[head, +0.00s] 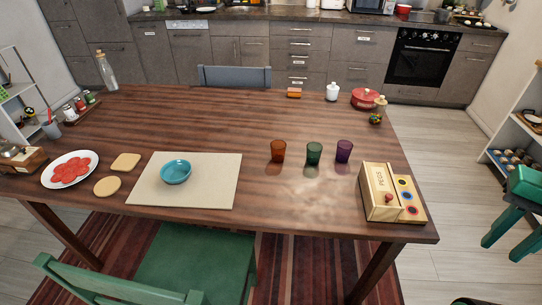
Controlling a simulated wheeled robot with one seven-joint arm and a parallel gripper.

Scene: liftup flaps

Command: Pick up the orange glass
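The orange glass (278,151) stands upright on the wooden table (215,110), a little right of the table's middle. It is the leftmost of three glasses in a loose row. A green glass (314,153) stands to its right, and a purple glass (344,151) stands farther right. The glasses stand apart from one another. My gripper does not show in the head view.
A beige mat (215,194) with a blue bowl (176,171) lies left of the glasses. A wooden box (379,192) stands at the right front. A red pot (364,98) is at the back right. A green chair (205,260) stands in front.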

